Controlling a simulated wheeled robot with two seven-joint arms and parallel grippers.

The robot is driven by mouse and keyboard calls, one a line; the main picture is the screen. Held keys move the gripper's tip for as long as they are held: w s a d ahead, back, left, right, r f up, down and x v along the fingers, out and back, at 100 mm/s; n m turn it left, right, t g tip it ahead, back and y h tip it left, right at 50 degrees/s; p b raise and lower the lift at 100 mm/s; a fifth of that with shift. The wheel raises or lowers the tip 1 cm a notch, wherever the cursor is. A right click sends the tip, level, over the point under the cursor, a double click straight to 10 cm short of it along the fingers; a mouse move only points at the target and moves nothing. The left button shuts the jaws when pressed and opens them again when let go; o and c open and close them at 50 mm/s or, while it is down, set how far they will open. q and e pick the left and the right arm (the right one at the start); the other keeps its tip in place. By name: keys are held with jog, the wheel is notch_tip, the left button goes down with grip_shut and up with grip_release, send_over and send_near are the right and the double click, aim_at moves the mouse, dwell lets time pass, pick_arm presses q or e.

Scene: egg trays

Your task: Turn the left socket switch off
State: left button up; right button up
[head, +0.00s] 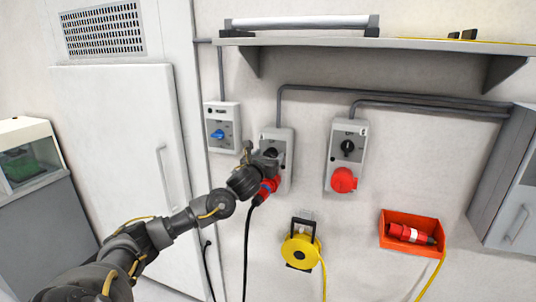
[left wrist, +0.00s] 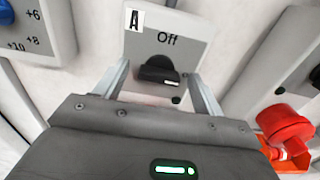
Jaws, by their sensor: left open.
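The left socket box (head: 286,134) is a grey wall unit, with a red plug (head: 265,190) and black cable at its lower end. In the left wrist view its face (left wrist: 186,22) carries an "A" label and the word "Off" at the top. Its black rotary switch (left wrist: 158,74) has a white mark towards the right end of the handle, not up at "Off". My left gripper (head: 270,156) is in front of this box. In the left wrist view its two fingers (left wrist: 159,79) are open, one on each side of the switch. Contact cannot be told. My right gripper is out of view.
A second socket box (head: 353,130) with a black switch and red round cover is to the right. A grey box with a blue knob (head: 218,134) is to the left. A shelf (head: 400,43) is above; a yellow cable reel (head: 301,251) and orange bin (head: 386,233) are below.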

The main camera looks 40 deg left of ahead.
pick_arm(q)
jog(key=c, duration=1)
